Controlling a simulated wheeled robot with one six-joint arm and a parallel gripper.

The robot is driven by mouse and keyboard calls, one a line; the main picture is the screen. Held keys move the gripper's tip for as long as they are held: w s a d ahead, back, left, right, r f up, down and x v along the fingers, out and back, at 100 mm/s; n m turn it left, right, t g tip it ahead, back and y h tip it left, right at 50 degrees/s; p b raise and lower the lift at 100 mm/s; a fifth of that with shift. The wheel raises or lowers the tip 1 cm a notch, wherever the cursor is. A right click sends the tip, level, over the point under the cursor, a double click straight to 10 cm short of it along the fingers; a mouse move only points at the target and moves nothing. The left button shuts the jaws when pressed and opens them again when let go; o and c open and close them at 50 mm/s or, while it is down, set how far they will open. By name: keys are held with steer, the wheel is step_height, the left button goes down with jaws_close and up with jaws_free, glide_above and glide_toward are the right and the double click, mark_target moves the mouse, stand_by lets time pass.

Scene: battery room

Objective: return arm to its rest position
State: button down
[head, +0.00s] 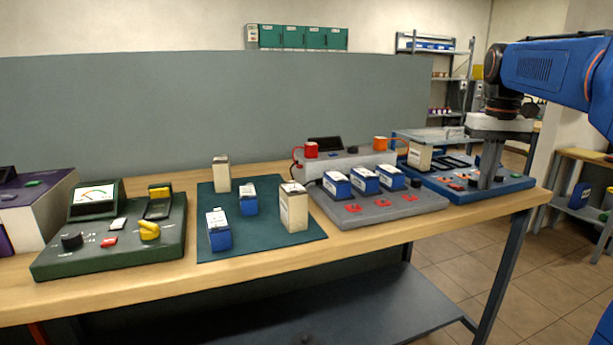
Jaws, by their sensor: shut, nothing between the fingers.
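My blue arm reaches in from the right edge. My gripper (487,184) points straight down, fingers shut together and empty. Its tips appear over or at the right part of the blue station (455,190); I cannot tell whether they touch it. A cream battery block (419,157) stands at the back left of that station, beside dark empty slots.
The grey station (385,212) holds several blue batteries in a row. The dark green mat (265,242) carries blue and cream blocks. A green tester (115,245) with a dial stands at left. A grey panel (120,110) backs the wooden bench (350,243).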

steer(key=s+a+f+t, duration=0.1)
steer(key=s+a+f, duration=0.3)
steer(key=s+f, duration=0.3)
steer(key=s+a+f+n+t, duration=0.1)
steer(key=s+a+f+t, duration=0.1)
steer(key=s+a+f, duration=0.3)
steer(key=s+a+f+t, duration=0.1)
steer(key=s+a+f, duration=0.3)
steer(key=s+f, duration=0.7)
steer(key=s, duration=0.4)
steer(key=shift+s+a+f+n, duration=0.2)
steer(key=shift+s+f+n, duration=0.05)
steer(key=shift+n, duration=0.15)
